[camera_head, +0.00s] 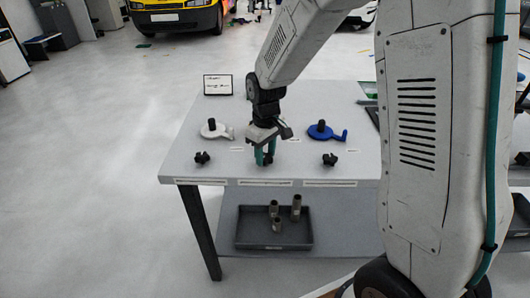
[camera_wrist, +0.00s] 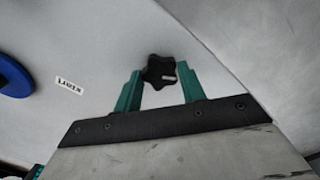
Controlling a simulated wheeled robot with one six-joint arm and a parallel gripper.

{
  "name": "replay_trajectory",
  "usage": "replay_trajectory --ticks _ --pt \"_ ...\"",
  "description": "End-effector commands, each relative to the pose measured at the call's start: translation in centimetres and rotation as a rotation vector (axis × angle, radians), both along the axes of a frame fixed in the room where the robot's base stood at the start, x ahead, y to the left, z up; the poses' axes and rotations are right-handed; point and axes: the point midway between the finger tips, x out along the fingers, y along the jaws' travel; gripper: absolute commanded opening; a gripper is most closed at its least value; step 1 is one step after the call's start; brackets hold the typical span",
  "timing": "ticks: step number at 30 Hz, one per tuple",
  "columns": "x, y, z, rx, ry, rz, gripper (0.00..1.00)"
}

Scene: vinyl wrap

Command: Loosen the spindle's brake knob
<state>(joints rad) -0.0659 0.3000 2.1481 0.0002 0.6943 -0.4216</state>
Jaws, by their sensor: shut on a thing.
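A black star-shaped brake knob (camera_wrist: 160,70) sits between the two teal fingers of my gripper (camera_wrist: 160,68) in the wrist view. The fingers are shut on it. In the head view my gripper (camera_head: 265,157) points down at the middle of the table's front part and mostly hides this knob. Two more black knobs stand on the table, one at the left (camera_head: 202,158) and one at the right (camera_head: 330,159). Behind them are a white spindle (camera_head: 214,130) and a blue spindle (camera_head: 325,132), each with a black upright post. Whether a spindle stands behind my gripper is hidden.
The light grey table (camera_head: 300,100) has label strips along its front edge and a framed sign (camera_head: 218,85) at the back left. A grey tray (camera_head: 275,243) with several tubes stands on the lower shelf. My arm covers the table's right side.

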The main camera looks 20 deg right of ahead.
Motion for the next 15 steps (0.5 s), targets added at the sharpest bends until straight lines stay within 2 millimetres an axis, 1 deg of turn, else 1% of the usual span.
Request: replay_trajectory --ticks 6,15 --pt "0.24 0.00 0.18 0.000 -0.007 0.036 0.17" --pt "0.24 -0.01 0.19 0.000 -0.007 0.041 0.17"
